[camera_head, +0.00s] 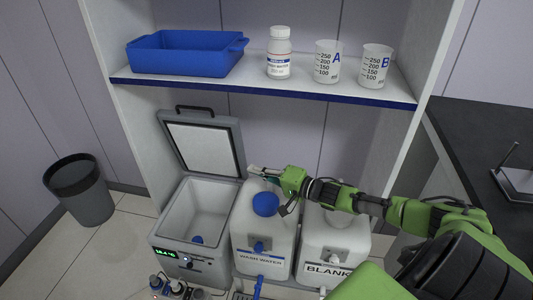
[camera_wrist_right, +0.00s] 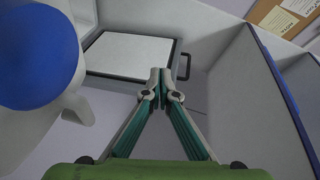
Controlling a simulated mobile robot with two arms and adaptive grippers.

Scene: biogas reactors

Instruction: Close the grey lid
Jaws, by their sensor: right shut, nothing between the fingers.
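The grey lid (camera_head: 203,146) stands open, tilted back, at the rear of the grey box (camera_head: 165,226), with its white inner face toward me and a black handle on its top edge. The box is open and has a small blue thing inside. My right gripper (camera_head: 254,171) is shut and empty, just right of the lid and above the wash water container. In the right wrist view the shut fingertips (camera_wrist_right: 160,76) point toward the lid (camera_wrist_right: 130,52) and overlap its edge in the picture; I cannot tell whether they touch. My left gripper is not in view.
The wash water container (camera_head: 262,228) with a blue cap (camera_head: 265,204) and the blank container (camera_head: 335,245) stand right of the box. A shelf (camera_head: 200,88) above holds a blue tray (camera_head: 185,55), a bottle (camera_head: 279,55) and two beakers. A dark bin (camera_head: 80,190) stands at left.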

